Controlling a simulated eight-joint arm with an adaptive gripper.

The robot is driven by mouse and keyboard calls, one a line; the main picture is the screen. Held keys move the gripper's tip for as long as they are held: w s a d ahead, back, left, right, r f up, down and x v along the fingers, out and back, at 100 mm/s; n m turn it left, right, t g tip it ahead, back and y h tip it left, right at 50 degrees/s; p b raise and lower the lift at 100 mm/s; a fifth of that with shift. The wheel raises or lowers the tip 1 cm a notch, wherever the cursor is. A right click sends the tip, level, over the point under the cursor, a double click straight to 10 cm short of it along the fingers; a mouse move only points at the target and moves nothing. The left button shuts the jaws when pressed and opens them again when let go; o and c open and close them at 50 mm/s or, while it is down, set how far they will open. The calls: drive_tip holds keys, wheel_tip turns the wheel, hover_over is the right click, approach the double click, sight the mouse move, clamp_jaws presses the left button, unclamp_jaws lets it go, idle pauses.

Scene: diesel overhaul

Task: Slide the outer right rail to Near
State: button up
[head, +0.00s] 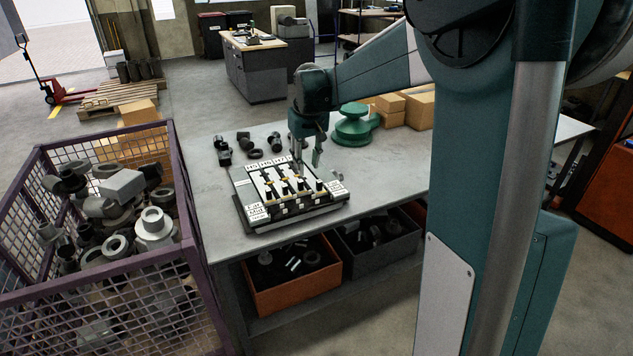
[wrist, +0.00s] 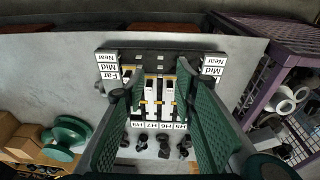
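My gripper (head: 308,167) is over the panel's right half, fingers pointing down. In the wrist view the panel (wrist: 160,56) appears turned around, and my gripper (wrist: 160,76) is open, with a finger on either side of the middle rails (wrist: 159,92). The outer rails are largely hidden behind the fingers there. The outer right rail's exact position, and whether a finger touches it, cannot be told.
Dark fittings (head: 274,141) lie behind the panel, and a green round part (head: 353,125) and cardboard boxes (head: 418,105) stand to the right. A purple mesh crate (head: 185,215) full of parts is at the left. The bench (head: 385,165) right of the panel is clear.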

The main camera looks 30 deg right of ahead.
drive_tip(key=w+d+f+g+p, duration=0.1)
drive_tip(key=w+d+f+p, duration=0.1)
drive_tip(key=w+d+f, duration=0.5)
drive_tip(key=g+p, duration=0.1)
hover_over(319, 181)
wheel_tip(319, 181, down, 6)
drive_tip(key=shift+a+r, duration=0.1)
drive_tip(key=shift+r, duration=0.05)
drive_tip(key=shift+w+d+f, duration=0.1)
drive_tip(key=shift+d+f, duration=0.1)
drive_tip(key=shift+f, duration=0.15)
drive_tip(key=shift+f, duration=0.2)
drive_tip(key=shift+f+p, duration=0.3)
drive_tip(key=shift+f, duration=3.4)
drive_tip(key=shift+c, duration=0.7)
clamp_jaws()
